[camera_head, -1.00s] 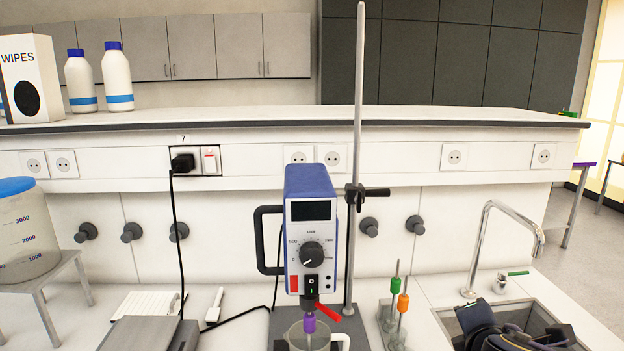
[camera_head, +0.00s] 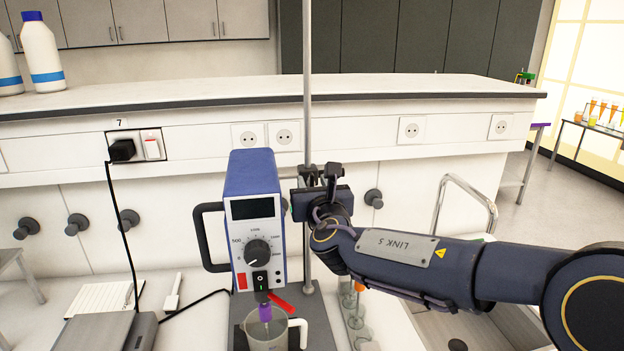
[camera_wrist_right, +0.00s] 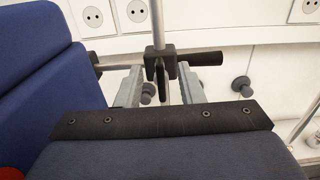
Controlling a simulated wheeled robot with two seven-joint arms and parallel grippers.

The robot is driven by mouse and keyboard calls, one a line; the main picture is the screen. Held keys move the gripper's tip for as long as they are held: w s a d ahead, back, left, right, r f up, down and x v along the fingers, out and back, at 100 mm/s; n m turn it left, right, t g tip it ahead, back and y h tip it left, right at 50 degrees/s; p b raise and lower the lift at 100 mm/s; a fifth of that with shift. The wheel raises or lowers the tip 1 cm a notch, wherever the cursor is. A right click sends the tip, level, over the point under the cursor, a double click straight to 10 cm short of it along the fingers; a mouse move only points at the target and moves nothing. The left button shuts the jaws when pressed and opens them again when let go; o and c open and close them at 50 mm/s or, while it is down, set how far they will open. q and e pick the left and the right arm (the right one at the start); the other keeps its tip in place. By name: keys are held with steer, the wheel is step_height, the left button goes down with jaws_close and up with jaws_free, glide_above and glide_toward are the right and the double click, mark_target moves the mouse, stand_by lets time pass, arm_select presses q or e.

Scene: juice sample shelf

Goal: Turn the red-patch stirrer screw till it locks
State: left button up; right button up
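The blue-and-white stirrer (camera_head: 253,215) with the red patch (camera_head: 242,281) on its lower front hangs on a metal rod (camera_head: 307,90). A black clamp (camera_wrist_right: 158,60) joins it to the rod, with a black bar sticking out right. A flat black screw handle (camera_wrist_right: 160,82) hangs upright below the clamp in the right wrist view. My right gripper (camera_wrist_right: 160,78) is open, its grey fingers on either side of this handle, with gaps visible. In the head view the right gripper (camera_head: 321,178) is at the clamp and partly hides it. My left gripper is not in view.
A glass beaker (camera_head: 264,333) stands under the stirrer's purple chuck (camera_head: 264,310), with a red lever beside it. A sink (camera_head: 440,335) and tap (camera_head: 468,188) are at right. A black cord runs at left.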

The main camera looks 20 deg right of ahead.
steer(key=shift+w+d, duration=0.1)
steer(key=shift+w, duration=0.3)
jaws_close()
steer(key=shift+f, duration=0.1)
